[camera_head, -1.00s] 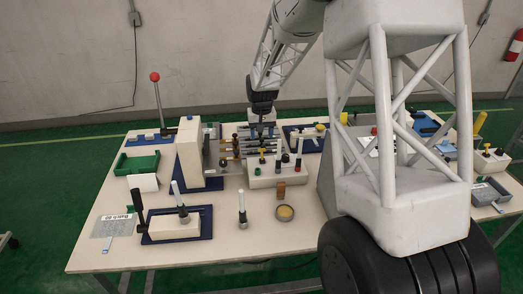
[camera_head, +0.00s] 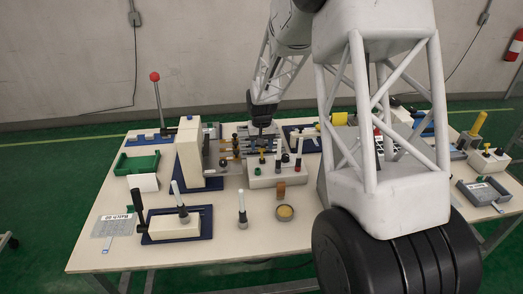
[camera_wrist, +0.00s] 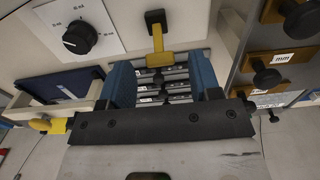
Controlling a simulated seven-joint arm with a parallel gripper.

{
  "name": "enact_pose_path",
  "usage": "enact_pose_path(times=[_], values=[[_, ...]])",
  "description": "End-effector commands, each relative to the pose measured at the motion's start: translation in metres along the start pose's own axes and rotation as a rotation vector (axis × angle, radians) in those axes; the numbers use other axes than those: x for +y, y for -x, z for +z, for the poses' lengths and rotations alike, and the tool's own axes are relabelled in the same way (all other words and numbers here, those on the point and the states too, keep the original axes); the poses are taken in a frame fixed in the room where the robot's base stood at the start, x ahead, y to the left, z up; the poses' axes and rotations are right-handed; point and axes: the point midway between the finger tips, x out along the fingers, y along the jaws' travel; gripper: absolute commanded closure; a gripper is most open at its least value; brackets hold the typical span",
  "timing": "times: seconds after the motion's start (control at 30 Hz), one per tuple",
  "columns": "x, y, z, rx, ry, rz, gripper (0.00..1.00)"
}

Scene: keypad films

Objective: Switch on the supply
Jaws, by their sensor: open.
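In the wrist view, a white panel with a black rotary knob (camera_wrist: 80,38) and small printed marks is at the upper left. A yellow T-shaped handle with a dark end (camera_wrist: 157,42) stands ahead, in line with the gap between my fingers. My gripper (camera_wrist: 161,75) is open, with blue fingers on either side of that gap and nothing clearly held. I cannot tell whether it touches the handle. In the head view my gripper (camera_head: 262,134) is low behind the white box with several small knobs (camera_head: 278,176). Which part is the supply's switch is unclear.
Orange blocks with black knobs (camera_wrist: 268,76) are close to the right in the wrist view. In the head view, a tall beige block (camera_head: 190,158) stands left of my gripper, and a red-ball lever (camera_head: 156,78) farther left.

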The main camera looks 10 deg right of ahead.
Motion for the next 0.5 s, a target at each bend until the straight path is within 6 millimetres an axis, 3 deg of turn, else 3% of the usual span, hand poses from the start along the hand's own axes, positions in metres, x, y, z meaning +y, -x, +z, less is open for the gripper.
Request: enact_pose_path(times=[0.2, 0.5], values=[[0.0, -0.02, 0.0, -0.001, 0.0, 0.0, 0.43], [0.0, -0.026, 0.0, 0.001, 0.0, 0.0, 0.43]])
